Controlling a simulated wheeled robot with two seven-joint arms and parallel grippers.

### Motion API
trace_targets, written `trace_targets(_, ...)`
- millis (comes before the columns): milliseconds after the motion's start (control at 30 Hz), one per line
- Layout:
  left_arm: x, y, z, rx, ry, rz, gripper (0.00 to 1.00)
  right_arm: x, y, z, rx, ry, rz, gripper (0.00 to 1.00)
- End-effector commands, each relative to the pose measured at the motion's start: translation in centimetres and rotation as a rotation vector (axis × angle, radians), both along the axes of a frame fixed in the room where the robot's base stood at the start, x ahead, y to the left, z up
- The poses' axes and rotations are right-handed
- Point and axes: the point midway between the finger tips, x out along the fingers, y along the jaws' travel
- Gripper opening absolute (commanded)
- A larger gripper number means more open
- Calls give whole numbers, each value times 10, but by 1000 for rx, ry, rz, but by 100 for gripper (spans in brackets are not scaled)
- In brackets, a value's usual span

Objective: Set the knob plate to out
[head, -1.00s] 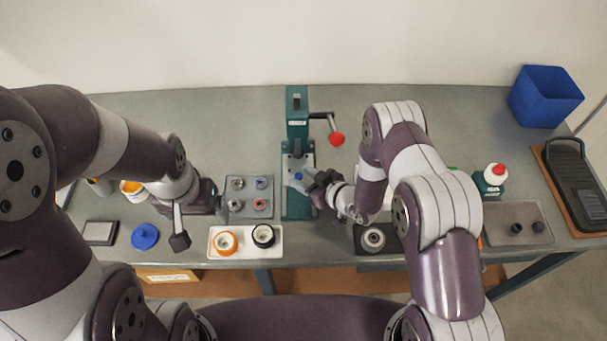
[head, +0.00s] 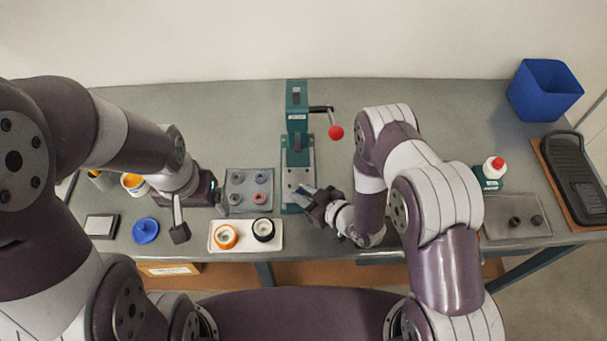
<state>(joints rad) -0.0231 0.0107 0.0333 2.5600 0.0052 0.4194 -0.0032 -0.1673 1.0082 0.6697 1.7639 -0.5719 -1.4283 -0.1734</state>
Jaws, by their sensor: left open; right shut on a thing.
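A grey plate with two dark knobs (head: 492,233) lies at the right of the bench; I take it for the knob plate. Neither gripper is near it. My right gripper (head: 310,201) is shut on a small grey-blue piece (head: 307,190), mostly hidden by the fingers, at the front right of the green press's base (head: 287,185). I cannot tell whether the piece touches the base. My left gripper (head: 201,220) is open and empty, left of the grey tray with several rings (head: 232,210).
A white tray (head: 246,248) with an orange and a black ring sits at the front edge. The press lever has a red ball (head: 336,132). The back left is clear.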

Motion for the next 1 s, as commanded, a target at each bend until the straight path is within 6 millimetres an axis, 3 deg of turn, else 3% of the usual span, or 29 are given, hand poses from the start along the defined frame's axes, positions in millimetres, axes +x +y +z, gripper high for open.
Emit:
trace_targets(100,0,0,1,0,0,0,86,-24,0,0,-2,4,1,0)
trace_targets(200,0,0,1,0,0,0,86,-35,0,0,-1,2,2,0)
trace_targets(533,0,0,1,0,0,0,86,-40,0,-1,-3,6,3,0)
trace_targets(567,0,0,1,0,0,0,86,-40,0,-1,-2,7,3,29)
trace_targets(600,0,0,1,0,0,0,86,-40,0,-1,-2,7,3,42)
trace_targets(1000,0,0,6,0,0,0,86,-42,-6,5,-3,3,-2,45)
